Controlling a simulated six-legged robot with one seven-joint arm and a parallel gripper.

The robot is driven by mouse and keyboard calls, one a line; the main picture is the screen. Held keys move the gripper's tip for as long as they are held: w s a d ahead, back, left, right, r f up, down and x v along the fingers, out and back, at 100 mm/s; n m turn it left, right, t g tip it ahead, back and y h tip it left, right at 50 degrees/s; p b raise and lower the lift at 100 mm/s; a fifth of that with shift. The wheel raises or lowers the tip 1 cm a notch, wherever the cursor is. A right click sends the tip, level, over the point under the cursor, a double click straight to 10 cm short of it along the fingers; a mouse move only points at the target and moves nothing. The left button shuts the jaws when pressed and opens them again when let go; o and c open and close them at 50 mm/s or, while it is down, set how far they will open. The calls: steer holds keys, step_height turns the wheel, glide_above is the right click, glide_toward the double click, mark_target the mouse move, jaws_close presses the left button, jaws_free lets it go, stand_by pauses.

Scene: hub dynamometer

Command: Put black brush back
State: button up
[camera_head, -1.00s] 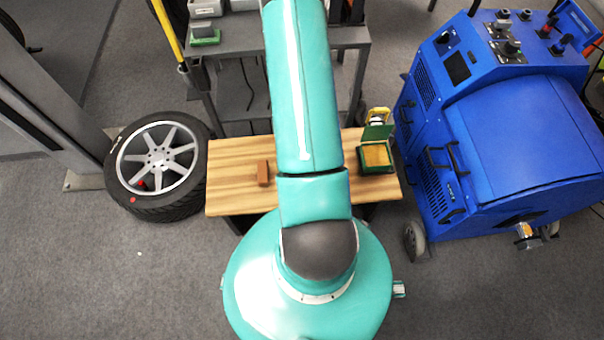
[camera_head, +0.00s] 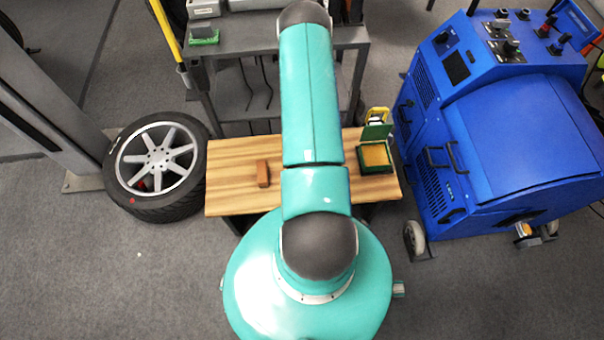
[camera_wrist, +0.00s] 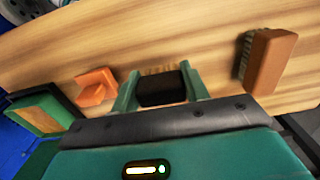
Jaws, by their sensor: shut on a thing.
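My gripper (camera_wrist: 161,90) is shut on the black brush (camera_wrist: 162,88), with one green finger on each side of it. The brush has a dark body and tan bristles that show at its far side. The wooden bench top (camera_wrist: 150,38) lies behind it in the wrist view; I cannot tell whether the brush touches it. In the head view my arm hides the gripper and the black brush.
A brown brush (camera_wrist: 270,62) lies on the bench (camera_head: 228,195), right in the wrist view. An orange block-like piece (camera_wrist: 96,87) and an open green box (camera_wrist: 40,112) are left. A wheel (camera_head: 155,165) and blue machine (camera_head: 520,140) flank the bench. Grey shelving (camera_head: 240,45) stands behind.

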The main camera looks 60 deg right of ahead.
steer(key=shift+w+d+f, duration=0.25)
steer(key=shift+w+f, duration=0.15)
steer(key=shift+f, duration=0.15)
steer(key=shift+w+d+f, duration=0.2)
steer(key=shift+w+f, duration=0.15)
steer(key=shift+f, duration=1.7)
steer(key=shift+f, duration=0.1)
steer(key=o, duration=0.9)
step_height(320, 180, up, 12)
steer(key=shift+r, duration=0.15)
steer(key=shift+r, duration=0.1)
